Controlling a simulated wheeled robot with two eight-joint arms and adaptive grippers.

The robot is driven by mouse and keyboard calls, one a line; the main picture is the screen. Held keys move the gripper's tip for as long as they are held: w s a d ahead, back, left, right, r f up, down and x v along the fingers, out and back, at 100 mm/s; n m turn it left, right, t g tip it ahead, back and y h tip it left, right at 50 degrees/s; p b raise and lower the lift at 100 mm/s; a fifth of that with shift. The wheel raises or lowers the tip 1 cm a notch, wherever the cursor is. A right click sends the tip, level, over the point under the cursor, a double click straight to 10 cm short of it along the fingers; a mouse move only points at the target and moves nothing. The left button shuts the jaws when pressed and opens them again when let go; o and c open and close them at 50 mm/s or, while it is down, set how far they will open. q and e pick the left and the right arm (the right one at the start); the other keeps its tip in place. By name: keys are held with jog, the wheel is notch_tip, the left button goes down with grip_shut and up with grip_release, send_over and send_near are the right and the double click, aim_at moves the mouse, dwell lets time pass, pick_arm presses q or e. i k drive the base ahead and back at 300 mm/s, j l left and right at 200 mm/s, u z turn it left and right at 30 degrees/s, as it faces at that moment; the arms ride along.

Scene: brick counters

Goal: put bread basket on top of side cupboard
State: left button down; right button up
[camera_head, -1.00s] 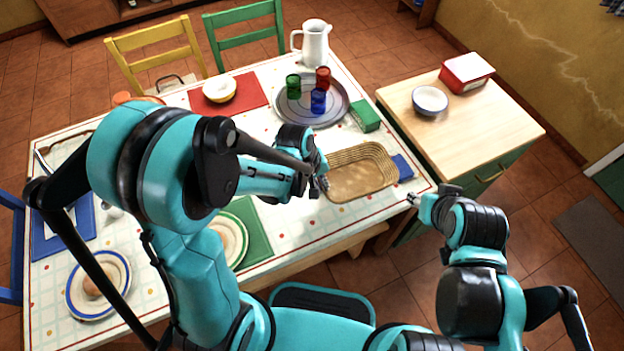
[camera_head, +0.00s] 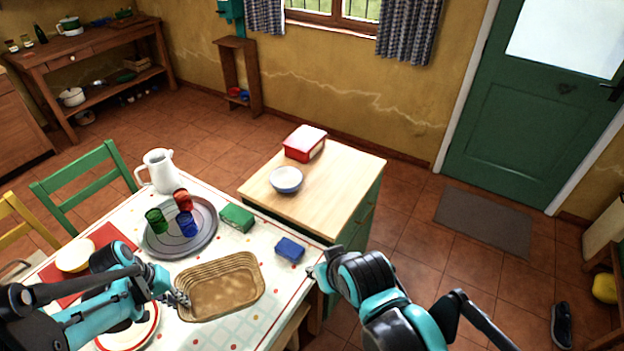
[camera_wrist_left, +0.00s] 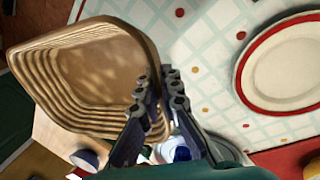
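The bread basket (camera_head: 222,290), a tan woven tray with sloping sides, is over the near right part of the dining table (camera_head: 262,238). My left gripper (camera_head: 180,299) is at its left rim. In the left wrist view the fingers (camera_wrist_left: 160,98) straddle the rim of the basket (camera_wrist_left: 95,75) and appear closed on it. I cannot tell whether its underside touches the table. The side cupboard (camera_head: 338,168), green with a pale wooden top, stands beyond the table's right end. My right gripper (camera_head: 318,270) is empty near the table's right edge; its finger opening is unclear.
On the cupboard are a red box with white lid (camera_head: 304,143) and a white-blue bowl (camera_head: 286,180); its right and front top is clear. A blue box (camera_head: 290,249), green box (camera_head: 237,216), tray with cups (camera_head: 205,240) and jug (camera_head: 160,172) stand on the table.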

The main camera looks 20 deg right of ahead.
aim_at(346, 170)
jog(key=l+z, duration=0.1)
jog(key=z, duration=1.55)
jog(key=i+j+z, duration=0.15)
jog(key=i+z, duration=0.2)
jog(key=i, duration=0.4)
